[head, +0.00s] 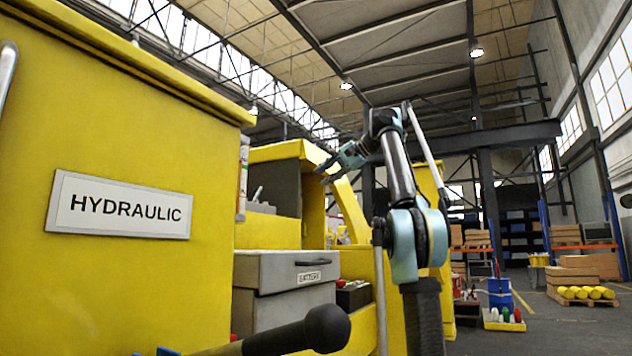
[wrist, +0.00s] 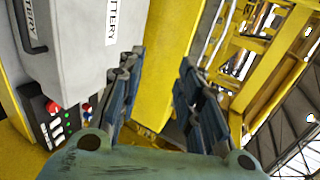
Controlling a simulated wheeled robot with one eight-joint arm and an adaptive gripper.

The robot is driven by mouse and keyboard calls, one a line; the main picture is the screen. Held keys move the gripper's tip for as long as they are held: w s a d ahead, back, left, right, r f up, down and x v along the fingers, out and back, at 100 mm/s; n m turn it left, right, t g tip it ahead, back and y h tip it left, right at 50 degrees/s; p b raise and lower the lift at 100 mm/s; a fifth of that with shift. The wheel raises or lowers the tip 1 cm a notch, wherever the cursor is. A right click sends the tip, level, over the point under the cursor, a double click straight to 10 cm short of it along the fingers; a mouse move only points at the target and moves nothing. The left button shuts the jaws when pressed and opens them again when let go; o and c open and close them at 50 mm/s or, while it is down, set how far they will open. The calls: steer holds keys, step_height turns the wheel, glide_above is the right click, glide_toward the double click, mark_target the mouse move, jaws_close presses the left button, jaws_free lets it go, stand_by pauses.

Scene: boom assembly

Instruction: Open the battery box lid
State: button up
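The grey battery box (head: 263,318) stands on the yellow machine, right of the HYDRAULIC cabinet. Its lid (head: 275,270) looks shut, with a dark handle (head: 309,262) and a label on the front. The box also shows at the upper left of the wrist view (wrist: 72,55), with part of its handle (wrist: 33,25) at the left edge. My gripper (head: 333,165) is raised above and beyond the box in the head view. In the wrist view my gripper (wrist: 158,88) is open, with nothing between its fingers, and the box lies left of them.
The yellow HYDRAULIC cabinet (head: 130,240) fills the left of the head view. A control panel (wrist: 58,118) with a red button sits beside the box. A dark rounded lever (head: 310,330) crosses in front of the box low down.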

steer(key=shift+s+d, duration=0.3)
steer(key=shift+d, duration=0.2)
steer(key=shift+s+d, duration=0.25)
steer(key=shift+d, duration=0.25)
steer(key=shift+f, duration=0.15)
